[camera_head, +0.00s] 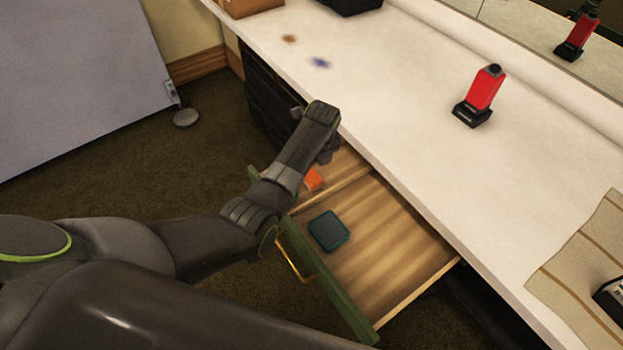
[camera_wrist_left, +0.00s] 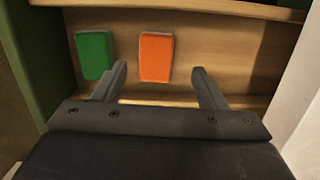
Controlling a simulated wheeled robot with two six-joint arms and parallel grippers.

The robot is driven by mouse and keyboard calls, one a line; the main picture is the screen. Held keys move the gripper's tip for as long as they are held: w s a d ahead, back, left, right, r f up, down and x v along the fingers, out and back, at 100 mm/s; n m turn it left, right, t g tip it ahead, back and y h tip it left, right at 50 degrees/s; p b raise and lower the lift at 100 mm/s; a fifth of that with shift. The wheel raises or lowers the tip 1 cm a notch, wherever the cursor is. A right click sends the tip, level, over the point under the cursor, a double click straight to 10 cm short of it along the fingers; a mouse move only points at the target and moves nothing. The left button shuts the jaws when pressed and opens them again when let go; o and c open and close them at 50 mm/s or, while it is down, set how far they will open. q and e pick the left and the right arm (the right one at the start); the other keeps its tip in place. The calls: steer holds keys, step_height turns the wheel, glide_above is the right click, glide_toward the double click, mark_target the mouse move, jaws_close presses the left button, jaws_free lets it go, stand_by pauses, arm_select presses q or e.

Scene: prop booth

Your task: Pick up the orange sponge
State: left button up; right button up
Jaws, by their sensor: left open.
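The orange sponge (camera_wrist_left: 156,57) lies flat in the drawer's narrower compartment. In the left wrist view it shows ahead of my open left gripper (camera_wrist_left: 160,85), between the lines of the two fingers, nearer the left one. The fingers do not visibly touch it. In the head view a part of the sponge (camera_head: 313,179) shows beside my left forearm. My left gripper (camera_head: 325,152) is over the drawer there, its fingers mostly hidden by the wrist. My right gripper is not in view.
A green block (camera_wrist_left: 95,54) lies left of the sponge. A teal square item (camera_head: 329,231) lies in the larger compartment of the open drawer (camera_head: 400,265). A divider separates the compartments. The white counter (camera_head: 400,120) edge is close beside my left wrist. A red device (camera_head: 482,93) stands on the counter.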

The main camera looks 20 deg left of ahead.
mark_target(312, 176)
arm_select(q)
steer(key=f, duration=0.5)
steer(key=shift+s+a+f, duration=0.1)
steer(key=shift+a+f, duration=0.2)
steer(key=c, duration=1)
steer(key=shift+c, duration=0.2)
steer(key=shift+r, duration=0.15)
step_height(312, 176, up, 10)
steer(key=shift+p, duration=0.45)
